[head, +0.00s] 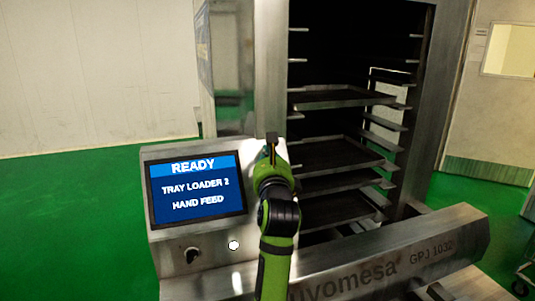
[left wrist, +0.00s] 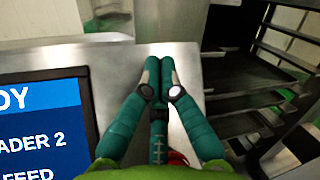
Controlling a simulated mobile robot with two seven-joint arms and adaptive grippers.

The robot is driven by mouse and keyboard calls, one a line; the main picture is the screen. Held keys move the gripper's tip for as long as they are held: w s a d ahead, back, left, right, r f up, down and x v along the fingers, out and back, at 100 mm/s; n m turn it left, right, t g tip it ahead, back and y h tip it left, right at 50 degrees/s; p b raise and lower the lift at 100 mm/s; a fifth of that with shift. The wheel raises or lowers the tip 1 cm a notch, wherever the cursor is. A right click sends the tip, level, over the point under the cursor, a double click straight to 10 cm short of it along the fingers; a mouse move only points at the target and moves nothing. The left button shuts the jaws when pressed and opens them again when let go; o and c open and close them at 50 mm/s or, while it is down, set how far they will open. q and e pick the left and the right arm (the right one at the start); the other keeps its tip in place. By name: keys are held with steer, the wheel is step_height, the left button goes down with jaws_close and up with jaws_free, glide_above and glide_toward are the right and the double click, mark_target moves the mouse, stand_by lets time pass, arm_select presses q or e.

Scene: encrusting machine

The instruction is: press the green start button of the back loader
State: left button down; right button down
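The back loader's control panel (head: 215,240) is a sloped metal console with a screen (head: 197,190) reading "READY, TRAY LOADER 2, HAND FEED". My left gripper (head: 271,142) is over the panel's right part, beside the screen. In the left wrist view its teal fingers (left wrist: 160,62) are together with nothing between them, over bare metal right of the screen (left wrist: 40,125). A red part (left wrist: 178,158) shows partly beneath the gripper; what it is I cannot tell. No green button shows in either view; my gripper and arm cover part of the panel. My right gripper is out of view.
A black knob (head: 192,255) and a white round part (head: 233,245) sit below the screen. A tall rack with dark trays (head: 345,97) stands behind and right of the panel. A metal beam (head: 400,262) crosses the front right. Green floor is open at left.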

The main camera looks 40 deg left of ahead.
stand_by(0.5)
arm_select(q)
steer(key=shift+s+d+r+p, duration=0.25)
steer(key=shift+d+r+p, duration=0.05)
steer(key=shift+d+r, duration=0.1)
steer(key=d+r, duration=0.1)
steer(key=s+d+p, duration=0.1)
steer(key=d+r+p, duration=0.1)
steer(key=shift+s+d+r, duration=0.35)
steer(key=shift+s, duration=0.05)
stand_by(1.1)
